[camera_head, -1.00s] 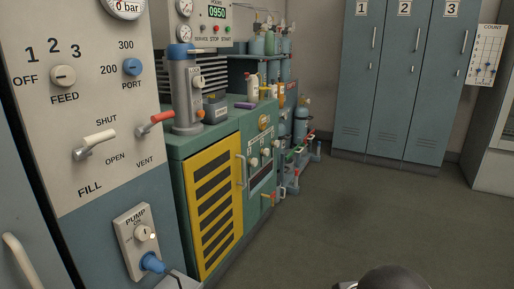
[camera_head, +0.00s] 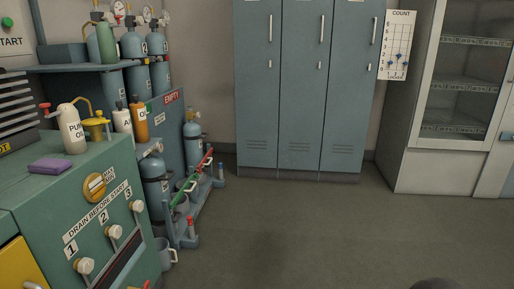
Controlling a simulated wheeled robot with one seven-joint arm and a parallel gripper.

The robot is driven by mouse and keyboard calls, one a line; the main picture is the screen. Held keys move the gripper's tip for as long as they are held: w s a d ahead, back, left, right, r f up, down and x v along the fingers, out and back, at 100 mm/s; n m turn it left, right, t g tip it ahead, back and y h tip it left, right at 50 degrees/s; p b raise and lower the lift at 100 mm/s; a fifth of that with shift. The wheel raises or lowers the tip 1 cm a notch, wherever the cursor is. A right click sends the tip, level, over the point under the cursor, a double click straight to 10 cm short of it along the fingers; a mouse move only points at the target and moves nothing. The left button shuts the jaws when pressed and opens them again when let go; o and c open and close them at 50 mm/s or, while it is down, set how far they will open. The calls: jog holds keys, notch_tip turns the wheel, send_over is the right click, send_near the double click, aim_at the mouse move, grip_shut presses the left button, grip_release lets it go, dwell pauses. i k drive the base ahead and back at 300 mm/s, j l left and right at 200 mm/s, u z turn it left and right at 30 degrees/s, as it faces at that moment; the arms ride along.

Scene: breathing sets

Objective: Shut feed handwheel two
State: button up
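No handwheel labelled FEED can be made out now. Grey-blue cylinders (camera_head: 133,80) stand in a rack at the upper left, with gauges and small fittings on top; any handwheels there are too small to tell apart. A green cylinder (camera_head: 106,43) stands on the shelf in front of them. On the green machine (camera_head: 110,180) at the left are white knobs on levers marked 1, 2 and 3 under DRAIN BEFORE START; knob 2 (camera_head: 115,231) is in the middle. My gripper is not in view; only a dark rounded part, probably of my arm, shows at the bottom edge.
A purple block (camera_head: 50,166), a white oil bottle (camera_head: 72,130) and a yellow can (camera_head: 96,126) stand on the machine. A low rack with a green bar (camera_head: 194,178) stands beyond. Lockers (camera_head: 302,90) and a glass cabinet (camera_head: 470,95) line the back. The floor (camera_head: 300,235) is clear.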

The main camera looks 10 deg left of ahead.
aim_at(140, 21)
jog(key=i+u, duration=0.1)
jog(key=i, duration=1.05)
jog(key=i+l+u, duration=0.1)
jog(key=i, duration=1.05)
jog(key=i+j+u, duration=0.1)
jog(key=i+u, duration=0.7)
jog(key=i+l+u, duration=0.25)
jog(key=i+u, duration=0.15)
